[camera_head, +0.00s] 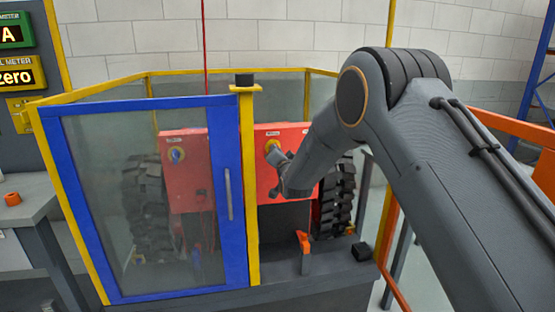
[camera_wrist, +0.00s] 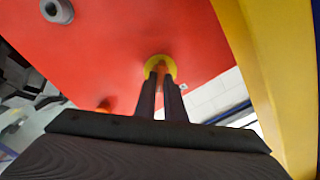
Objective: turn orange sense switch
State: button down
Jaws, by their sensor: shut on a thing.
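The orange sense switch (camera_wrist: 160,68) is a small orange knob on a round yellow plate, set on a red machine face. In the wrist view my gripper (camera_wrist: 160,84) has its two dark fingers on either side of the knob, shut on it. In the head view my gripper (camera_head: 277,155) reaches the red box (camera_head: 262,185) from the right. The yellow plate (camera_head: 271,145) shows just beside the fingertips there. The knob itself is mostly hidden by my gripper in that view.
A blue-framed glass door (camera_head: 243,265) stands left of my gripper, beside a yellow post (camera_head: 249,190). An orange lever (camera_head: 303,241) stands below. A black track (camera_head: 338,198) lies right of the box.

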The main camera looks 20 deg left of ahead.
jog(key=shift+d+f+m+b, duration=0.1)
jog(key=shift+f+m+b, duration=0.05)
jog(key=shift+m+b, duration=2)
jog(key=shift+f+m+b, duration=0.1)
jog(key=shift+m+b, duration=1.65)
jog(key=shift+m, duration=0.7)
jog(key=c, duration=1.8)
grip_release()
jog(key=shift+w, duration=0.1)
jog(key=shift+c, duration=0.2)
jog(key=shift+r, duration=0.1)
jog(key=v, duration=0.8)
jog(key=shift+b, duration=0.3)
